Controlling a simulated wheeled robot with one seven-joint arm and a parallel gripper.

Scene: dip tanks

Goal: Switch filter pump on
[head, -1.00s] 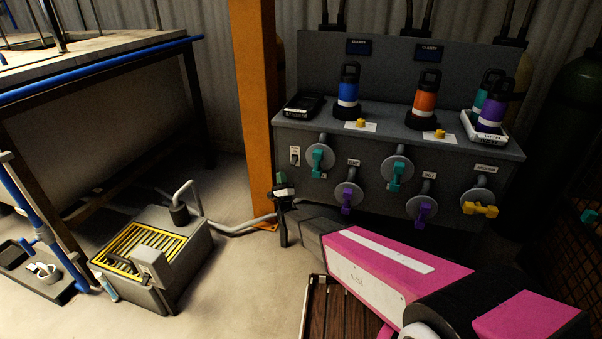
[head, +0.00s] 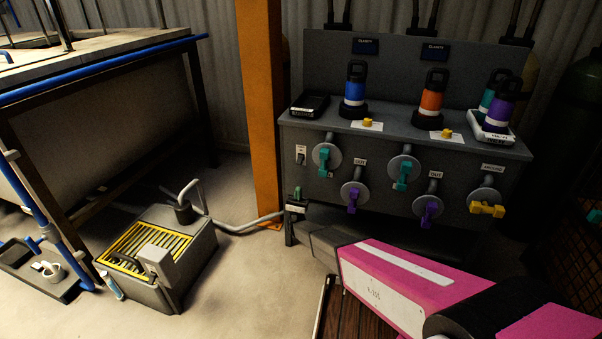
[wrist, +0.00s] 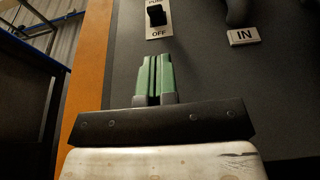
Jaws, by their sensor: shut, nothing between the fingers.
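The pump switch (head: 300,155) is a small pale plate with a black lever on the front left of the grey cabinet. In the wrist view its lever (wrist: 156,16) sits just above the word OFF, and a partly cut-off label shows above it. My gripper (head: 297,192) is shut and empty, just below the switch in the head view. In the wrist view its green fingers (wrist: 153,57) are pressed together, with their tips below the OFF label. The fingers look apart from the lever; the exact gap in depth is unclear.
The grey cabinet (head: 400,148) carries several coloured valve handles, and an IN label (wrist: 243,36) is right of the switch. An orange post (head: 261,100) stands close on the left. A grey box with a yellow grate (head: 148,247) sits on the floor.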

